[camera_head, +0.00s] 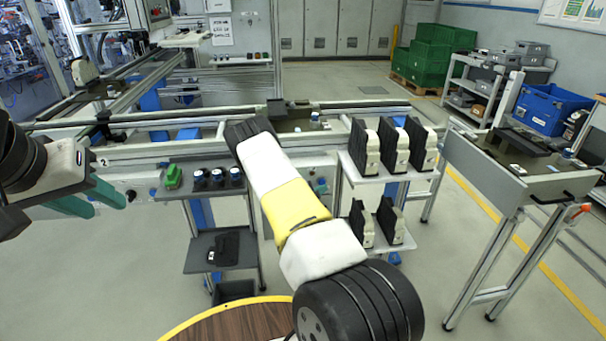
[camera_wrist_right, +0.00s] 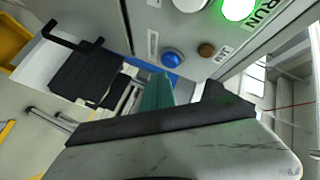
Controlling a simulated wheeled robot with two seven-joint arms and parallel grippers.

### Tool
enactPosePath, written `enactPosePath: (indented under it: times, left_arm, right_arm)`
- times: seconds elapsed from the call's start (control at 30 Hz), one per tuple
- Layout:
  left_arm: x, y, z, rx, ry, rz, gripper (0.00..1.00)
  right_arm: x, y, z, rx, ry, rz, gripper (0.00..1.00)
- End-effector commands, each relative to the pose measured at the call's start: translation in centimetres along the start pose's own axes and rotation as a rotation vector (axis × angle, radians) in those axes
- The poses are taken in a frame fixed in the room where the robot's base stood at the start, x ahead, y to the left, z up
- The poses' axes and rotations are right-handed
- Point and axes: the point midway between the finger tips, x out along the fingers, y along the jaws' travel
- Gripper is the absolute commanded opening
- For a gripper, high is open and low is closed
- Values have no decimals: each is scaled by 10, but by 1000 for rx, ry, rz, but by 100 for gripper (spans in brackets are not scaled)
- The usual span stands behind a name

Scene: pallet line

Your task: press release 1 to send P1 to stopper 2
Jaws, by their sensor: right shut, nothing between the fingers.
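A grey panel (camera_wrist_right: 210,40) fills the upper right wrist view, with a blue button (camera_wrist_right: 172,58) beside a small label I cannot read. My right gripper (camera_wrist_right: 158,88) is shut and empty; its teal fingertips point at the panel just below the blue button, and I cannot tell whether they touch. In the head view my right forearm hides this gripper. My left gripper (camera_head: 98,198) is open and empty at the left, in front of the conveyor front marked 2 (camera_head: 103,162). A dark carrier (camera_head: 276,108) sits on the conveyor (camera_head: 345,108); I cannot tell whether it is P1.
The panel also has a lit green RUN button (camera_wrist_right: 238,8) and a brown button (camera_wrist_right: 206,50). Shelves with black-and-white parts (camera_head: 394,145) stand right of my right arm. A green block (camera_head: 172,176) and several dark cups lie on a small shelf. A round wooden table (camera_head: 240,322) is near me.

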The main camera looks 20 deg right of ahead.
Motion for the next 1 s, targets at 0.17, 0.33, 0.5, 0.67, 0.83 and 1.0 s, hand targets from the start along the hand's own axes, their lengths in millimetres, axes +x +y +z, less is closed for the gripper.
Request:
enactPosePath:
  times: [0.17,0.33,0.5,0.67,0.83,1.0]
  left_arm:
    - [0,0,0,0,0,0,36]
    - [0,0,0,0,0,0,36]
    - [0,0,0,0,0,0,36]
    - [0,0,0,0,0,0,36]
    - [0,0,0,0,0,0,36]
    - [0,0,0,0,0,0,36]
  right_arm:
    - [0,0,0,0,0,0,0]
    - [2,-1,1,1,0,0,0]
    - [6,-4,4,1,1,1,0]
    - [6,-4,4,0,0,1,0]
    - [6,-4,4,0,0,0,0]
    - [7,-5,5,0,0,0,0]
